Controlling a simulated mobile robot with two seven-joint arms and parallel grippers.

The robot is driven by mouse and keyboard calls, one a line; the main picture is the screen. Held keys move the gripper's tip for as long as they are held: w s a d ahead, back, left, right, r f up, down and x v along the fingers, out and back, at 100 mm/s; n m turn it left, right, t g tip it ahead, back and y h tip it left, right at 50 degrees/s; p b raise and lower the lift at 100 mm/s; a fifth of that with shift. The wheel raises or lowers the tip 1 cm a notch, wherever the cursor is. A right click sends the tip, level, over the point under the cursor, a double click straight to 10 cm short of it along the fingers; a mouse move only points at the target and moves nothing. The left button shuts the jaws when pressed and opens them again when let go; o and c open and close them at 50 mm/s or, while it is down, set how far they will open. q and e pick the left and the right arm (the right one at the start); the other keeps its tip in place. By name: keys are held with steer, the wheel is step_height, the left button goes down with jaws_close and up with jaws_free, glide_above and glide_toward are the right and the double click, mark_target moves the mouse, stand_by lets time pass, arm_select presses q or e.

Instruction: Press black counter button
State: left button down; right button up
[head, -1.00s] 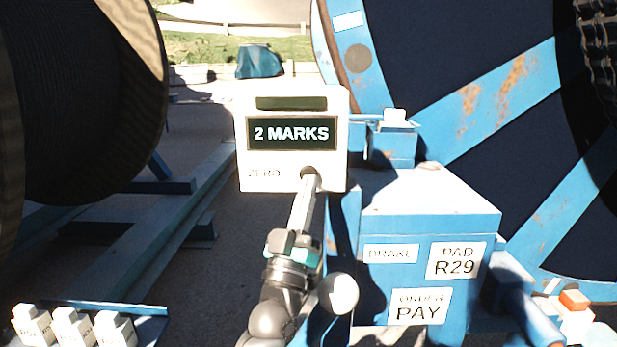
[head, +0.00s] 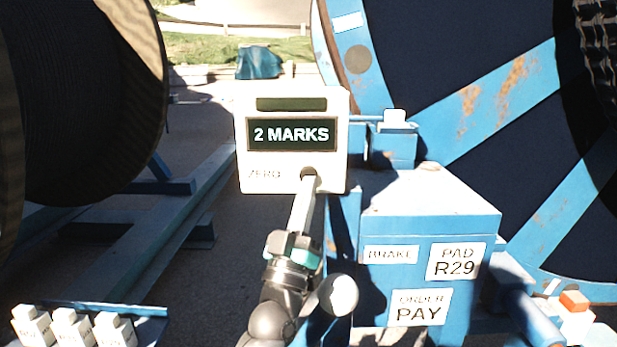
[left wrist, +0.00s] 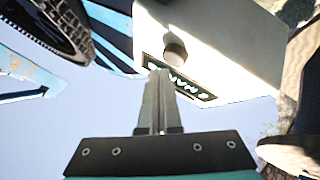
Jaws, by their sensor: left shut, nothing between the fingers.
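The white counter box (head: 242,155) stands in the middle of the head view, and its display (head: 292,134) reads "2 MARKS". The black counter button (head: 308,173) is on its lower front, right of the word "ZERO". My left gripper (head: 306,184) is shut and empty, its fingertips just below and in front of the button, partly covering it. In the left wrist view the round dark button (left wrist: 175,50) sticks out from the box, close beyond the fingertips (left wrist: 160,76). I cannot tell whether they touch. My right gripper is not in view.
A blue stand (head: 430,195) with "BRAKE", "PAD R29" and "ORDER PAY" labels is right of my arm. A large blue reel (head: 500,85) rises behind it, and a dark cable reel (head: 80,100) is at left. Several white blocks (head: 72,328) sit at lower left.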

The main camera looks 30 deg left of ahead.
arm_select(q)
steer(key=shift+w, duration=0.1)
stand_by(0.7)
steer(key=shift+w+a, duration=0.25)
steer(key=shift+w, duration=0.05)
steer(key=shift+w+a, duration=0.3)
steer(key=shift+w, duration=0.2)
stand_by(0.8)
steer(key=shift+s+d, duration=0.1)
steer(key=shift+s, duration=0.05)
steer(key=shift+s+d+p, duration=0.35)
steer(key=shift+s+d, duration=0.1)
steer(key=shift+s, duration=0.3)
steer(key=s+d, duration=0.1)
steer(key=s+p, duration=0.1)
steer(key=s+d+p, duration=0.1)
steer(key=s, duration=0.1)
steer(key=shift+s+d, duration=0.1)
steer(key=shift+d, duration=0.2)
